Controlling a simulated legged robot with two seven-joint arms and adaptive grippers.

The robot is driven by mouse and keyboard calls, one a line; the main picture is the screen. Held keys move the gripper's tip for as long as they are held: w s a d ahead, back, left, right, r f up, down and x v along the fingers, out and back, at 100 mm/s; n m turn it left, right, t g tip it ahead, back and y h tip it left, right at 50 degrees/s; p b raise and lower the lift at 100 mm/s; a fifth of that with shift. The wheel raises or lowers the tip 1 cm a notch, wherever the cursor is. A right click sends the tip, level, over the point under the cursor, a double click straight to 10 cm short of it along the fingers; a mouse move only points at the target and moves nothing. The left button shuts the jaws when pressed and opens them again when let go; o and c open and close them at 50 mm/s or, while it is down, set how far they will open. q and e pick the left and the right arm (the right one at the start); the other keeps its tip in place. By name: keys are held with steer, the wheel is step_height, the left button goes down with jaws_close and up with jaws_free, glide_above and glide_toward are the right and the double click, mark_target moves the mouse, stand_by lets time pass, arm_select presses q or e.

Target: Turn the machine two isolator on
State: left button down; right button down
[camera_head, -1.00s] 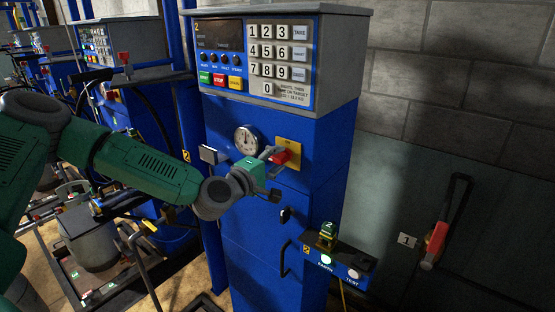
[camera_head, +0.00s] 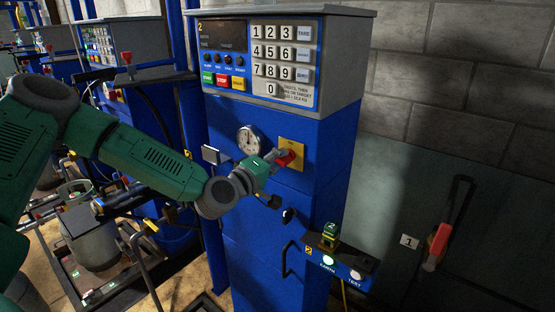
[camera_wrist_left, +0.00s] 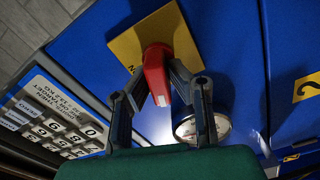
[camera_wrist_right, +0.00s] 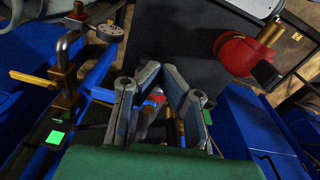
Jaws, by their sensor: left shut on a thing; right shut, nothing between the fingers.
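The machine two isolator is a red handle (camera_head: 286,158) on a yellow plate (camera_head: 296,146) on the front of the blue cabinet (camera_head: 330,150) marked 2. My left gripper (camera_head: 275,157) is at the handle. In the left wrist view the red handle (camera_wrist_left: 156,72) stands out from the yellow plate (camera_wrist_left: 127,46), and the fingers of my left gripper (camera_wrist_left: 158,84) are shut on it from both sides. My right gripper (camera_wrist_right: 165,76) shows only in the right wrist view, shut and empty.
A round gauge (camera_head: 249,139) sits just left of the isolator, below the keypad (camera_head: 280,60). A small box with EARTH and TEST buttons (camera_head: 340,266) juts out at lower right. Another red handle (camera_head: 437,242) is on the right wall panel. Other machines stand at left.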

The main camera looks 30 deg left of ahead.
arm_select(q)
steer(key=m, duration=0.4)
steer(key=shift+s+d+f, duration=0.2)
steer(key=shift+d+f, duration=0.15)
steer(key=shift+d, duration=0.05)
steer(key=m, duration=0.3)
steer(key=shift+m, duration=0.3)
steer(key=m, duration=0.3)
steer(key=shift+m, duration=0.3)
steer(key=shift+m+b, duration=0.45)
steer(key=shift+m, duration=1.05)
steer(key=c, duration=1.6)
jaws_free()
steer(key=shift+c, duration=0.2)
steer(key=shift+o, duration=0.5)
steer(key=shift+w+a+r, duration=0.1)
steer(key=shift+w+a, duration=0.05)
steer(key=shift+w, duration=0.05)
